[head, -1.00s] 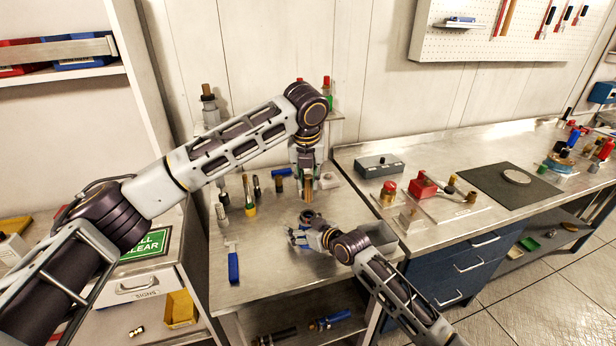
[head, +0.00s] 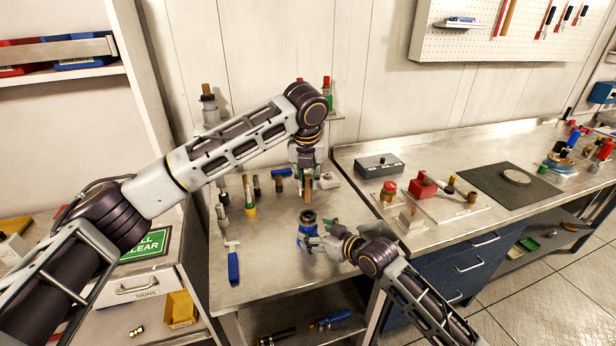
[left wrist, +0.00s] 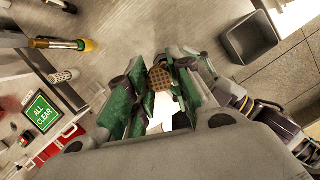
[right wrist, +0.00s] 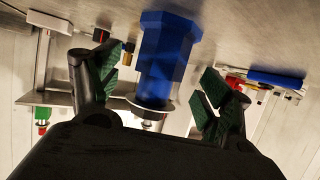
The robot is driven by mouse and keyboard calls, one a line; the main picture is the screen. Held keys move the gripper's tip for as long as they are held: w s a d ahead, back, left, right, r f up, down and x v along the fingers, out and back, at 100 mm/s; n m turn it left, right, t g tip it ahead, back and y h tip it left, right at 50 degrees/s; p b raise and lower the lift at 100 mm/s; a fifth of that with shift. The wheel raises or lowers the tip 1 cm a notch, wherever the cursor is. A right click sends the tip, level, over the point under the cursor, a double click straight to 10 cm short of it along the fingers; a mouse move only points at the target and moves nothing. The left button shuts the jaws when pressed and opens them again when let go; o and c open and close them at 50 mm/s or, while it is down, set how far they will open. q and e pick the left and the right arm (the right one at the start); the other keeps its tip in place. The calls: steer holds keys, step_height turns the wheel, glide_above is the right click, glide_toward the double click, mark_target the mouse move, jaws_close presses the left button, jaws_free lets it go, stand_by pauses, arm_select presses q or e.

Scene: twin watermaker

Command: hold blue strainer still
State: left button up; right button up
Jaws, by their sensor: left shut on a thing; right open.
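The blue strainer (head: 307,236) stands on the metal bench, with a dark round top. In the right wrist view the blue strainer (right wrist: 166,55) shows between the two spread green-padded fingers, with a gap on each side. My right gripper (head: 321,236) is open beside it on the right; its fingers also show in the right wrist view (right wrist: 158,95). My left gripper (head: 306,174) is above the back of the bench, shut on a brown cylinder (head: 308,189). In the left wrist view the cylinder's brown gridded end (left wrist: 160,77) shows between the green pads.
Several small fittings, including a yellow-based one (head: 249,209), stand to the left. A blue-handled tool (head: 233,266) lies at the front left. A grey bin (left wrist: 250,40) shows in the left wrist view. Bare bench lies in front of the strainer.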

steer(key=shift+v, duration=2.05)
steer(key=shift+f, duration=0.1)
